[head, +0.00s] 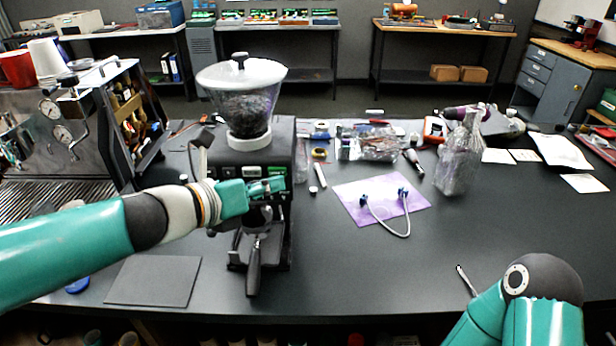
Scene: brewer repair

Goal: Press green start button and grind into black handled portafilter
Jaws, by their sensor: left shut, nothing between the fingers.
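The grinder (222,157) stands on the dark bench left of centre, with a clear hopper (243,100) of dark beans on top. Its front panel has a small lit green start button (278,171). My left gripper (280,184) is shut and empty, with its fingertips at the panel just below the green button. I cannot tell whether they touch it. The black-handled portafilter (254,268) sits under the grinder's spout, its handle pointing toward me. My gripper hides part of the grinder front and spout. My right gripper is not in view; only that arm shows at the lower right.
An espresso machine (30,135) with cups on top stands at the left. A dark mat (153,281) lies left of the portafilter. A purple sheet (350,190) with a hose, a wrapped bottle (457,165) and small tools lie to the right. The bench's front right is mostly clear.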

